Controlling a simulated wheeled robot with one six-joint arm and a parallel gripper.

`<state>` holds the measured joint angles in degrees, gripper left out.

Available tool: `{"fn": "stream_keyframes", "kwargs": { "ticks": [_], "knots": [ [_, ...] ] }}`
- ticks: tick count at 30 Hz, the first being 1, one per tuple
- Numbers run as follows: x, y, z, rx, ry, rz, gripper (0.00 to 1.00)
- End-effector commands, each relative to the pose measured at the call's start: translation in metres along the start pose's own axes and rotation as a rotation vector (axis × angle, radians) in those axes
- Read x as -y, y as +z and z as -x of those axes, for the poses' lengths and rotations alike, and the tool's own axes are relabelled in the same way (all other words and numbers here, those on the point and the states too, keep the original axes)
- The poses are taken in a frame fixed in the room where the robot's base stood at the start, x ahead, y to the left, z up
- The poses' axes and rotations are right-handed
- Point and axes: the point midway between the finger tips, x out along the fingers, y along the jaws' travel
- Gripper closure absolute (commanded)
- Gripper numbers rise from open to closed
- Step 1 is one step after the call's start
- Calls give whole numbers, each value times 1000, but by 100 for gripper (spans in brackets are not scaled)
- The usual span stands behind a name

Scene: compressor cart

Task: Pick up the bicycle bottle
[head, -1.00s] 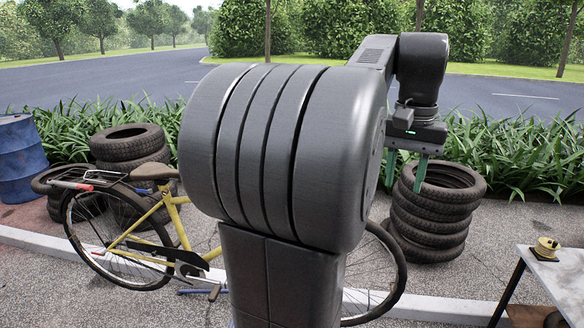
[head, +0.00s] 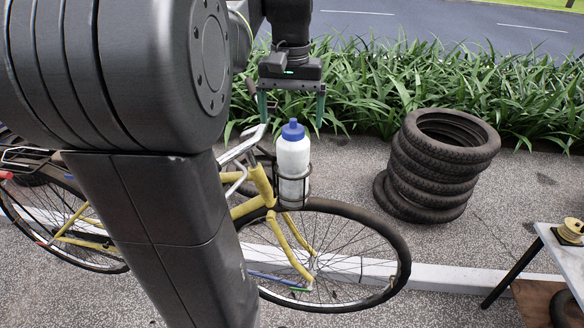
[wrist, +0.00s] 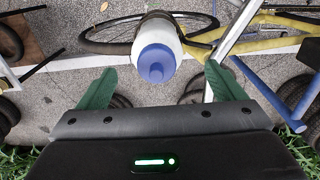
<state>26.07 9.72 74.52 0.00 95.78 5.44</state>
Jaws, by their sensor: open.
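The bicycle bottle (head: 293,165) is white with a blue cap. It stands upright in a dark wire cage at the front of the yellow bicycle (head: 262,185). My gripper (head: 291,122) is open, with its green fingers pointing down, and appears above the bottle in the head view. In the wrist view, the bottle (wrist: 157,50) is seen from above, cap toward the camera, just beyond the fingertips and roughly centred between the fingers of my gripper (wrist: 160,80). Nothing is held. The gap between fingers and bottle is hard to judge.
A stack of tyres (head: 438,165) stands to the right of the bicycle. A table (head: 565,255) with a yellow spool (head: 571,231) is at the right edge. Handlebars (head: 243,146) are close to the bottle's left. Tall grass (head: 370,85) lies behind.

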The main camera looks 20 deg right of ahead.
Motion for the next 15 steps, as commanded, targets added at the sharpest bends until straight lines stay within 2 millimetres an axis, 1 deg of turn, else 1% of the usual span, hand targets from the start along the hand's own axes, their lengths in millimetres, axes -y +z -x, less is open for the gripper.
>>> {"fn": "stream_keyframes", "kwargs": {
  "ticks": [1, 3, 6, 11, 15],
  "knots": [
    [0, 1, -10, 3, 0, 0, 11],
    [0, 0, -20, 2, 0, 0, 11],
    [0, 0, -30, 1, 0, 0, 11],
    [-1, -1, -40, 2, 0, 0, 11],
    [-3, -3, -60, 4, 0, 0, 11]
  ]
}}
